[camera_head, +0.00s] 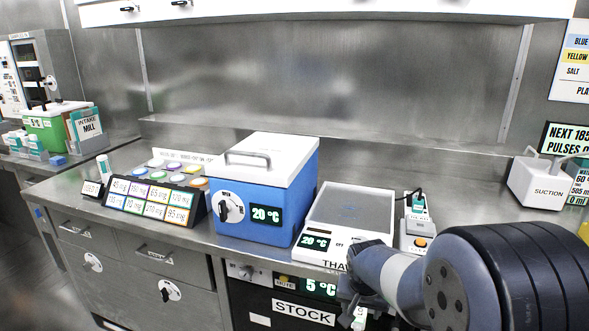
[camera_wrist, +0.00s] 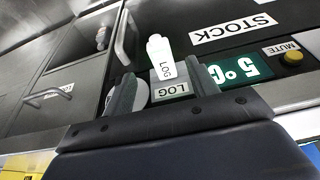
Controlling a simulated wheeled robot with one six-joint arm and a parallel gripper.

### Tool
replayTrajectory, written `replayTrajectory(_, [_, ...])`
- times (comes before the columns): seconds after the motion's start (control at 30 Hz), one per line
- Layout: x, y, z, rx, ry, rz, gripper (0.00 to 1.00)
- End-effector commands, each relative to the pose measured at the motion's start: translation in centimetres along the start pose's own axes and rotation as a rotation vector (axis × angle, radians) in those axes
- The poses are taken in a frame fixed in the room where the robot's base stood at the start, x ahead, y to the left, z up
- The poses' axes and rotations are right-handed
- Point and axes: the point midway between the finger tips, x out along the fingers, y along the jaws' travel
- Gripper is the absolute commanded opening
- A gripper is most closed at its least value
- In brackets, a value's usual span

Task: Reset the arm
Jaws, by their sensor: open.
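My arm reaches in from the lower right in the head view, in front of the counter's edge. My gripper (camera_head: 350,305) is low, in front of the dark STOCK unit and below the thaw plate's front. In the wrist view, my gripper (camera_wrist: 163,95) shows two grey fingers spread apart.
The blue cooler box (camera_head: 262,190) and thaw plate (camera_head: 345,222) stand on the steel counter behind my gripper. A suction unit (camera_head: 540,185) is at right. The STOCK unit (camera_head: 290,300) and drawers (camera_head: 150,262) form the counter front. A small bottle (camera_wrist: 101,38) shows in the wrist view.

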Motion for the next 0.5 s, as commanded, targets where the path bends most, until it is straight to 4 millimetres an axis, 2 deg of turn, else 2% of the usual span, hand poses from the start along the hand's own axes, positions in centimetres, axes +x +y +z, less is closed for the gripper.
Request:
replayTrajectory(0.03, [-1.4, 0.0, -0.1, 0.0, 0.003, -0.001, 0.56])
replayTrajectory(0.1, [-2.8, 0.0, -0.1, 0.0, 0.003, -0.001, 0.56])
replayTrajectory(0.2, [0.2, 0.1, 0.2, 0.0, -0.007, 0.003, 0.56])
replayTrajectory(0.5, [6.3, 0.1, 0.2, 0.002, -0.005, 0.002, 0.56])
